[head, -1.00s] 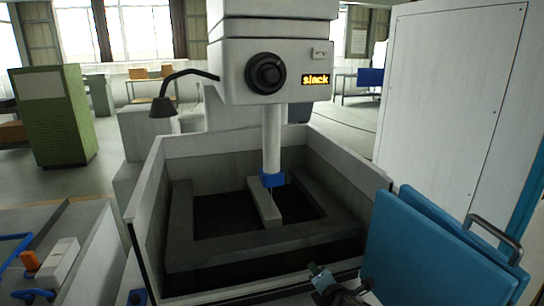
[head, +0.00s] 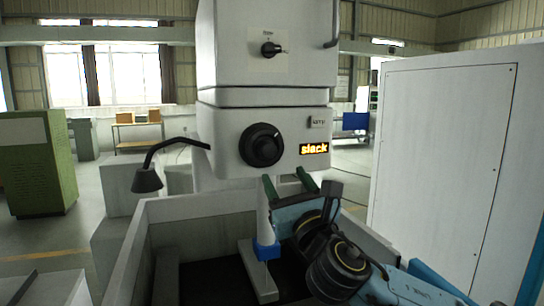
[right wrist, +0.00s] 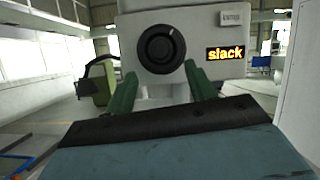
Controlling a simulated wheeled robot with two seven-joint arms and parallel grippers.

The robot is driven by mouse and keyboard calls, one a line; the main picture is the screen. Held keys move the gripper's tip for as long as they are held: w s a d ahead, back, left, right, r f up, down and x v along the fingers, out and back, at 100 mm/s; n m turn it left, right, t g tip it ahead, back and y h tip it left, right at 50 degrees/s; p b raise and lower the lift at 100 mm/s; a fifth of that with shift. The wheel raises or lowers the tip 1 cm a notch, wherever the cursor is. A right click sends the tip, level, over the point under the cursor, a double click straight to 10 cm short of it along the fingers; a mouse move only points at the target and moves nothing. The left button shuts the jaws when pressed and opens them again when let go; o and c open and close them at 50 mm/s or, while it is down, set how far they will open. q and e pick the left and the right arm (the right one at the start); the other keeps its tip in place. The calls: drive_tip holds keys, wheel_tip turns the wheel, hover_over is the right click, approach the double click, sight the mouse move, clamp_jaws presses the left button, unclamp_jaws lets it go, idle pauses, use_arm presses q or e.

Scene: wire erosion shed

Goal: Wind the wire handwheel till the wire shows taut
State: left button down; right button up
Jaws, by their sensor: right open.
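The wire handwheel (head: 261,145) is a round black knob with a pale mark near its upper right, on the front of the white machine head. It also shows in the right wrist view (right wrist: 160,49). The lit display (head: 314,149) to its right reads "slack", as it does in the right wrist view (right wrist: 225,54). My right gripper (head: 288,182) is open and empty, its green fingers pointing up, just below and in front of the handwheel, apart from it. In the right wrist view its fingers (right wrist: 157,80) frame the space below the handwheel. My left gripper is not in view.
A black lamp (head: 147,180) on a bent arm stands left of the machine head. A second black switch (head: 271,49) sits higher on the column. The grey tank wall (head: 190,208) surrounds the work area below. A tall white cabinet (head: 440,150) stands at the right.

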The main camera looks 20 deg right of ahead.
sight(269, 153)
drive_tip(key=x, duration=0.8)
drive_tip(key=shift+w, duration=0.15)
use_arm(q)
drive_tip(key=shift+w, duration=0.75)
use_arm(e)
drive_tip(key=c, duration=1)
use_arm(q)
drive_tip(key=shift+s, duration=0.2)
use_arm(e)
drive_tip(key=shift+a+m, duration=0.1)
drive_tip(key=shift+m, duration=0.2)
drive_tip(key=m+h, duration=0.1)
drive_tip(key=m, duration=0.1)
drive_tip(key=m+h, duration=0.1)
drive_tip(key=m, duration=0.1)
drive_tip(key=shift+a+m+h, duration=0.15)
drive_tip(key=shift+m+h, duration=0.15)
drive_tip(key=shift+h, duration=0.1)
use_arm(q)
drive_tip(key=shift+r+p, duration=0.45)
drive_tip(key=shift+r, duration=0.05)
use_arm(e)
drive_tip(key=shift+a+r+m+g+h, duration=0.1)
drive_tip(key=shift+m+g+h, duration=0.15)
drive_tip(key=shift+m+h, duration=0.75)
drive_tip(key=shift+a+m+g+h, duration=0.1)
drive_tip(key=shift+m+g+h, duration=0.2)
drive_tip(key=shift+m, duration=1.4)
